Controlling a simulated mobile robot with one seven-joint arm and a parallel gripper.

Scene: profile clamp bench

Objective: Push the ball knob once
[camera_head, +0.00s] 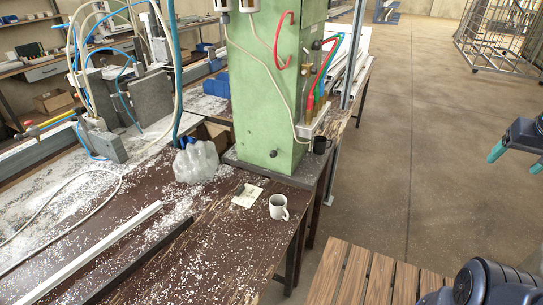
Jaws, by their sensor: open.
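A small dark round knob (317,45) sits high on the right side of the green machine column (262,85), near the red and green hoses; it looks like the ball knob, but it is too small to be sure. Another small dark spot (273,153) shows low on the column's front face. My gripper (517,160) is at the right edge, with teal fingertips apart and nothing between them. It is over the open floor, well to the right of the column and touching nothing. Part of it is cut off by the picture edge.
A slatted wooden surface (375,275) lies in front. The floor (430,120) between is clear.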

